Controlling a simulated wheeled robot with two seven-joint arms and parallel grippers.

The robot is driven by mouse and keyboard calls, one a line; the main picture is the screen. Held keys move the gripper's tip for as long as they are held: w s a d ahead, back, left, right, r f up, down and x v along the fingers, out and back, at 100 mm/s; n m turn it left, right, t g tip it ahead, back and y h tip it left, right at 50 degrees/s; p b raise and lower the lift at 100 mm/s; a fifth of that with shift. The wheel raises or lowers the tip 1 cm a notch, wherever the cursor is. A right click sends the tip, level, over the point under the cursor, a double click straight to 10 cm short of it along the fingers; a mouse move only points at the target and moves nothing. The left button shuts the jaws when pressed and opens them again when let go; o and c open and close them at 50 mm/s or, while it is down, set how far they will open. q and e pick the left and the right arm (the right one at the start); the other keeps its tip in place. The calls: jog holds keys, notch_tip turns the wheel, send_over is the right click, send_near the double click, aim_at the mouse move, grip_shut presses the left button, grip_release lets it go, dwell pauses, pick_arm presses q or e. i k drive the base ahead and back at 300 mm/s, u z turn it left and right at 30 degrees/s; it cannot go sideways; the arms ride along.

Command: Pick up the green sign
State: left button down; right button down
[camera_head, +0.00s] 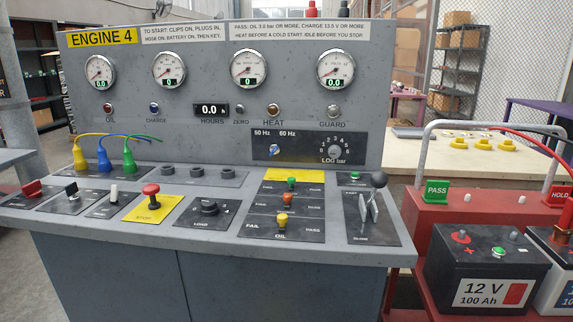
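The green sign (436,190), marked PASS, stands upright on top of a red cart (420,222), to the right of the grey engine console. It is near the left end of the cart's top, beside the foot of a grey tubular handle. Its face is turned toward me and nothing covers the lettering. Neither of my grippers shows in the head view, so I cannot see how they stand relative to the sign.
A red HOLD sign (560,195) stands farther right on the cart. A black 12 V battery (487,268) sits in front, below the green sign. The grey handle (426,145) arches above the cart. The console (225,237) with its lever (379,181) fills the left.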

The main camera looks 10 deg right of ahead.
aim_at(436, 192)
jog(key=z, duration=1.7)
jog(key=i, duration=1)
jog(key=u, duration=1.7)
